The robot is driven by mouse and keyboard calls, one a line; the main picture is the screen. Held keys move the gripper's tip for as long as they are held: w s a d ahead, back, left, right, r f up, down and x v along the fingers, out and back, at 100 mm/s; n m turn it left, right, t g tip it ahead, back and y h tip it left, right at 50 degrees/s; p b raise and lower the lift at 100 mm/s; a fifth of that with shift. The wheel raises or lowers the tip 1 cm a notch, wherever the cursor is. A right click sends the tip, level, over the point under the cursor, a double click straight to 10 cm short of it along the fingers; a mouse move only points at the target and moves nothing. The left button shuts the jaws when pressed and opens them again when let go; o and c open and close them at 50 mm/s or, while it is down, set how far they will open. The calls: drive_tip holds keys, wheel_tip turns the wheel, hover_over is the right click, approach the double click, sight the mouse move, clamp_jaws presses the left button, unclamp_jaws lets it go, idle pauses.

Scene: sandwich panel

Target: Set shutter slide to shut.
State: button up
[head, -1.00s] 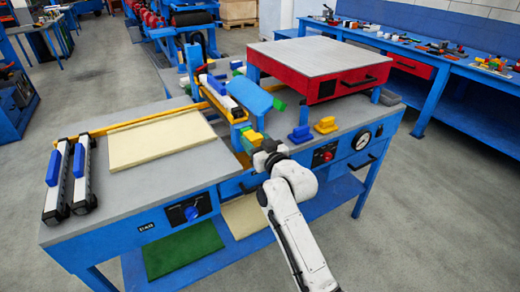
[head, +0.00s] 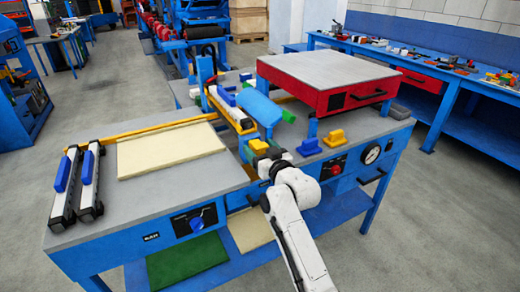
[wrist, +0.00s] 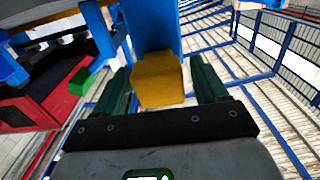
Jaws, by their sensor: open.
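My gripper (wrist: 162,78) is open, its two dark green fingers on either side of a yellow block (wrist: 158,82) in the wrist view, with a gap showing on each side. A blue part (wrist: 154,24) continues beyond the yellow block. In the head view my gripper (head: 268,155) is at the middle of the blue bench, beside the yellow block (head: 258,146), and partly hides it. No part is clearly labelled as the shutter slide; the yellow block may be its handle, but I cannot tell.
A blue handle (head: 309,144) and a yellow handle (head: 333,138) stand just right of my gripper. A red box (head: 322,103) with a grey top is behind them. A cream panel (head: 168,150) lies left. A blue curved cover (head: 260,106) rises behind my gripper.

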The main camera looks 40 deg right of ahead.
drive_tip(key=v, duration=1)
drive_tip(key=shift+s, duration=0.35)
drive_tip(key=s+a+f+n+g+y+p, duration=0.2)
drive_tip(key=s+a+f+g+y, duration=0.2)
drive_tip(key=s+a+f+g, duration=0.85)
drive_tip(key=s+f+g, duration=0.1)
drive_tip(key=s, duration=0.6)
drive_tip(key=s+a+f+g, duration=0.3)
drive_tip(key=s+f, duration=0.2)
drive_tip(key=s, duration=0.4)
drive_tip(key=shift+s+a+f+n+y+p, duration=0.2)
drive_tip(key=shift+s+f+n+y+p, duration=0.1)
drive_tip(key=shift+n+y+p, duration=0.1)
idle(0.8)
